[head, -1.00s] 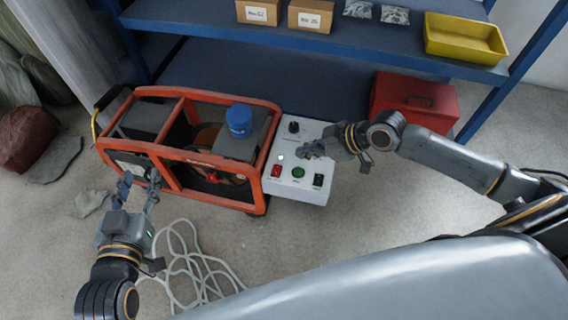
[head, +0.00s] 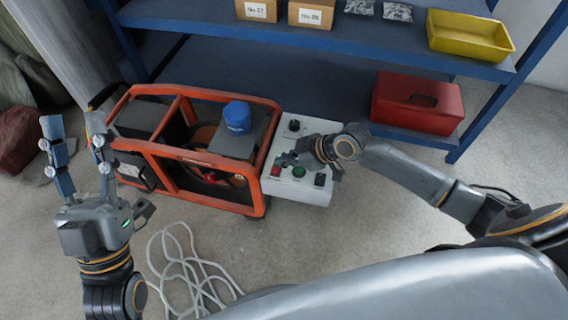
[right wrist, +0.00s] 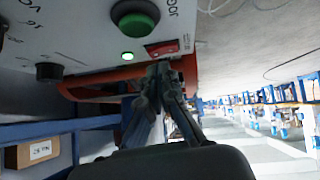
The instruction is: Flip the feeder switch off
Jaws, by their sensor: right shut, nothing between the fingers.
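The white control box (head: 300,190) is fixed to the right end of an orange-framed machine (head: 190,155). Its top carries a red rocker switch (head: 275,171), a green button (head: 299,172), a black switch (head: 319,179) and a black knob (head: 294,125). The labels are too small to tell which is the feeder switch. My right gripper (head: 284,160) is shut and empty, with its tips close by the red switch. In the right wrist view the tips lie just beside the red switch (right wrist: 162,48); contact is unclear. A small lamp (right wrist: 127,56) glows green. My left gripper (head: 76,132) is open and empty, left of the machine.
A blue shelf (head: 330,65) stands behind, with cardboard boxes (head: 312,12), a yellow tray (head: 470,45) and a red toolbox (head: 416,103). A white cable (head: 185,265) lies coiled on the floor in front of the machine. Floor right of the control box is clear.

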